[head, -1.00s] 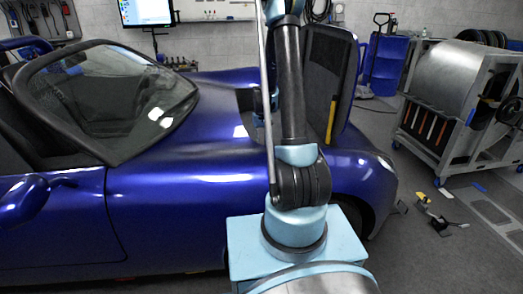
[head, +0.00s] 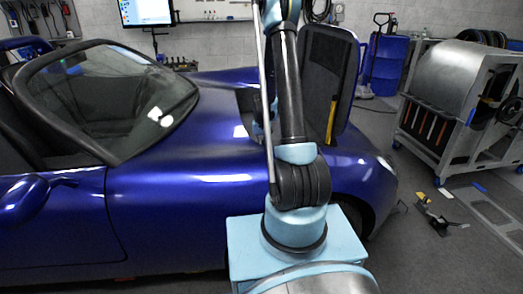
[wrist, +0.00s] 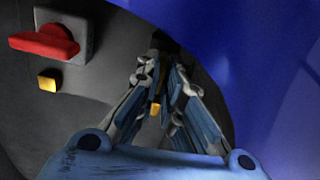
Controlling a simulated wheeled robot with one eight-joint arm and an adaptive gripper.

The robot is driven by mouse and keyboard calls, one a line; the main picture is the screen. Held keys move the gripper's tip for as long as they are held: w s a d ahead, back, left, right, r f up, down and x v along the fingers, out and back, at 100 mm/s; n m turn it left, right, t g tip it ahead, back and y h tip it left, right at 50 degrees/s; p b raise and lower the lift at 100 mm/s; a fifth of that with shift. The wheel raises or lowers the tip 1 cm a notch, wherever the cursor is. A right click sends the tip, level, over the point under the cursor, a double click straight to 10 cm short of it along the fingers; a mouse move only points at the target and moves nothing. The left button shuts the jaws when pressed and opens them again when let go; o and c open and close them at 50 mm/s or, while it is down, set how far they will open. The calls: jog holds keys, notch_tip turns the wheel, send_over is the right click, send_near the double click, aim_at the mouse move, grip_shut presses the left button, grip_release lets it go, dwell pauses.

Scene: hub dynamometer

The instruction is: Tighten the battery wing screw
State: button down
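In the wrist view my gripper (wrist: 158,74) reaches into a dark bay. Its two fingers are close together with a narrow gap between them. A small dark, yellowish piece shows at the tips; I cannot tell whether they touch it. A small orange-yellow piece (wrist: 155,108) shows lower, between the fingers. I cannot tell which of these is the battery wing screw. In the head view my arm reaches toward the open front compartment of the blue car (head: 190,190); the gripper is hidden there.
A red knob (wrist: 45,40) on a grey block and a small yellow block (wrist: 48,80) are left of the fingers. Blue bodywork (wrist: 265,60) curves close on the right. The raised lid (head: 325,75) stands behind my arm. A metal dynamometer cart (head: 450,115) stands at right.

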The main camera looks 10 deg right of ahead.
jog(key=shift+d+m, duration=0.1)
jog(key=shift+m, duration=0.3)
jog(key=c, duration=1.7)
grip_release()
jog(key=shift+r, duration=0.1)
notch_tip(320, 180, up, 12)
jog(key=shift+f, duration=0.15)
